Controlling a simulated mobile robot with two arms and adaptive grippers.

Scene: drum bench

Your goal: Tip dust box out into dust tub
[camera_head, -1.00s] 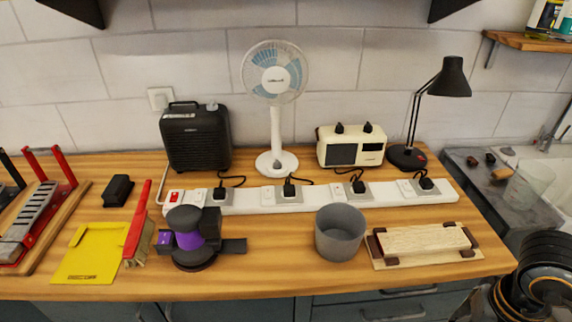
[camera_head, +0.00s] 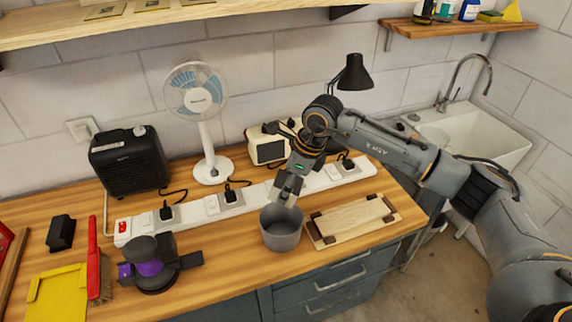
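The dust tub is a grey round open tub (camera_head: 281,232) on the wooden bench, standing upright just left of the wooden block. A purple and black sander (camera_head: 148,268) stands to its left. A dark box-like part (camera_head: 190,260) juts from the sander's right side and looks like the dust box. My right gripper (camera_head: 286,196) points down just above the back rim of the tub. Whether its fingers are apart or shut is too small to tell, and I see no clear object in it. My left gripper is out of view.
A white power strip (camera_head: 318,183) with black plugs runs behind the tub. A yellow dustpan (camera_head: 58,294), red brush (camera_head: 95,262) and small black block (camera_head: 61,232) lie at left. Fan (camera_head: 205,125), heater (camera_head: 130,160) and radio (camera_head: 268,148) stand behind.

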